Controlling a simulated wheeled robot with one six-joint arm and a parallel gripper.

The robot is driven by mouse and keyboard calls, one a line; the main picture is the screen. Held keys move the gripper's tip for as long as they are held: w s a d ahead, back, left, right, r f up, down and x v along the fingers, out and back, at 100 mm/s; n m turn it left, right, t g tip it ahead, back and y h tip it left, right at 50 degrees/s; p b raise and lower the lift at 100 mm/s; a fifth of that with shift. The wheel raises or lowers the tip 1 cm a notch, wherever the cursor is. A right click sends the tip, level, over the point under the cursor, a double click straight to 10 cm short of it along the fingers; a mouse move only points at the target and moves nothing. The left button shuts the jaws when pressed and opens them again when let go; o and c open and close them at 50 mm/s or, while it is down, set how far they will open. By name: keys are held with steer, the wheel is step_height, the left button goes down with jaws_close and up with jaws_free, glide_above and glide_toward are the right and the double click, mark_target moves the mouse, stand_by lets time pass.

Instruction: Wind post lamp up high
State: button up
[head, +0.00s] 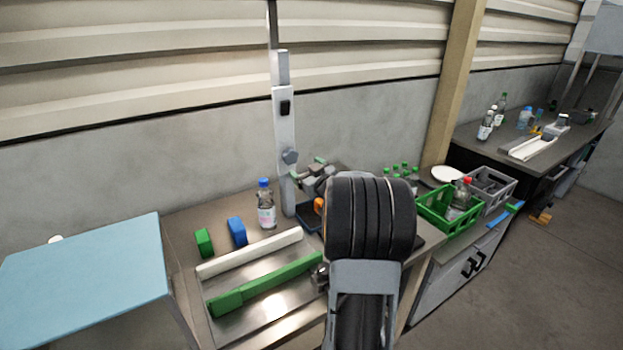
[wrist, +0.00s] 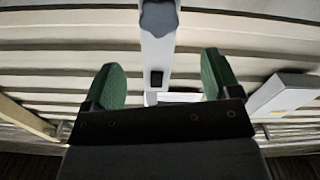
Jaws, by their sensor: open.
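The grey post (head: 283,125) stands upright at the back edge of the workbench, and its top runs out of the head view. It carries a black inset (head: 285,107) and a grey knob (head: 290,157) lower down. No lamp head is clearly seen. My gripper (head: 311,170) is open and empty, just right of the post below the knob. In the wrist view its green fingertips (wrist: 163,78) are spread, with the post (wrist: 157,55) showing between them. There the knob (wrist: 158,18) is at the top edge and the black inset (wrist: 156,78) is lower.
A blue-capped bottle (head: 265,205) stands left of the post. Green (head: 204,243) and blue (head: 237,231) blocks, a white rail (head: 250,253) and a green bar (head: 262,284) lie on the bench. A green crate (head: 447,210) is at right. My arm hides part of the bench.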

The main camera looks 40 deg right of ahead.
mark_target(292, 157)
steer(key=shift+s+a, duration=0.2)
steer(key=shift+s, duration=1.1)
steer(key=w+m+p, duration=0.1)
steer(key=w, duration=0.3)
steer(key=w+d+p, duration=0.1)
steer(key=w+p, duration=0.1)
steer(key=w, duration=0.3)
steer(key=w+d+m+p, duration=0.1)
steer(key=w+p, duration=0.1)
steer(key=w, duration=0.2)
steer(key=shift+w+m, duration=0.3)
steer(key=shift+w, duration=0.1)
steer(key=shift+c, duration=0.5)
steer(key=c, duration=0.8)
steer(key=shift+d+m+p, duration=0.1)
steer(key=shift+m+p, duration=0.25)
steer(key=shift+m, duration=0.95)
